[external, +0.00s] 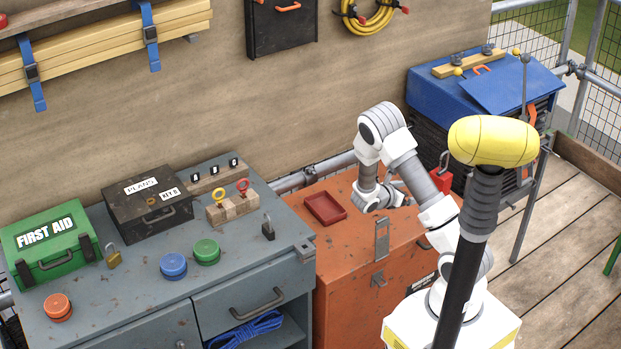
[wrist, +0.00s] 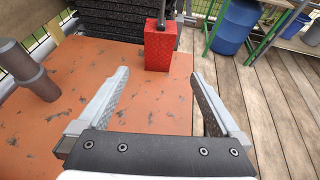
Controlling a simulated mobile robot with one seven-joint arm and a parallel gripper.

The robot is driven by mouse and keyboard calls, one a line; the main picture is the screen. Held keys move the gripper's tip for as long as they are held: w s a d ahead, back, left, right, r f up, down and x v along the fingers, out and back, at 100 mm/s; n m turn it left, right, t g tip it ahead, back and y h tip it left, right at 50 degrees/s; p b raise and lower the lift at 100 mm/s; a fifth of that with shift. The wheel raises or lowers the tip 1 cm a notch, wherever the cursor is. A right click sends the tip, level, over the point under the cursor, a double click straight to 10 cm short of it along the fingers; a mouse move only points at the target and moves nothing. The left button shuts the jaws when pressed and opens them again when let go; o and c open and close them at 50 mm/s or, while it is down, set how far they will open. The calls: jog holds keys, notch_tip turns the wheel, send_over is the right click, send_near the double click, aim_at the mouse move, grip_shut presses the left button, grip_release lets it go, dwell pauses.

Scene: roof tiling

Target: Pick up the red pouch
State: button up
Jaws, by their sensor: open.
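A red, boxy item with a textured surface (wrist: 157,50), which appears to be the red pouch, stands near the far edge of the orange chest top in the wrist view. A dark grey upright part rises from its top. In the external view the red item (external: 441,180) shows just beyond my forearm, which partly hides it. My gripper (wrist: 160,82) is open and empty, low over the chest top. The red item is ahead of the fingertips, roughly centred between them, and apart from them. In the external view my gripper (external: 392,194) is partly hidden by my arm.
The orange chest (external: 345,240) also bears a shallow dark red tray (external: 325,208). A grey cabinet (external: 240,270) with several items stands to the left. A blue-topped black toolbox (external: 480,85) stands behind. A yellow-capped dark post (external: 493,142) partly hides my arm.

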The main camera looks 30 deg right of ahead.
aim_at(441, 189)
jog(key=b+x, duration=0.3)
jog(key=x, duration=0.8)
jog(key=shift+d+f, duration=0.2)
jog(key=shift+d, duration=0.1)
jog(key=b+x, duration=0.1)
jog(key=x, duration=0.1)
jog(key=f+b+x, duration=0.1)
jog(key=x, duration=0.1)
jog(key=shift+w, duration=0.15)
jog(key=shift+w+d+f, duration=0.1)
jog(key=shift+d+f, duration=0.05)
jog(key=shift+d, duration=0.35)
jog(key=shift+c, duration=0.3)
grip_shut()
